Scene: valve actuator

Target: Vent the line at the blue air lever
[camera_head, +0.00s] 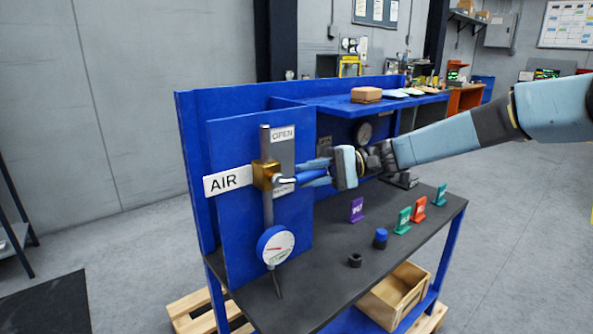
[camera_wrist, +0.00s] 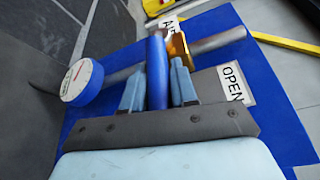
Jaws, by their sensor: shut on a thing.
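The blue air lever (camera_head: 305,176) sticks out to the right from a brass valve body (camera_head: 265,175) on a vertical grey pipe (camera_head: 267,212). The lever lies roughly crosswise to the pipe. My gripper (camera_head: 320,173) is shut on the lever's handle. In the wrist view the blue lever (camera_wrist: 157,72) stands between the two fingers of my gripper (camera_wrist: 158,88). The white AIR label (camera_head: 228,181) is left of the valve. The OPEN label (camera_head: 283,134) is above the lever; a lower label is mostly hidden behind it. A round gauge (camera_head: 276,245) sits below.
Purple, green, red and teal tags (camera_head: 357,210) stand on the dark bench top (camera_head: 325,262), with a blue-capped part (camera_head: 380,238) and a black ring (camera_head: 355,260). A blue shelf (camera_head: 340,103) is behind. A wooden box (camera_head: 398,295) sits below the bench.

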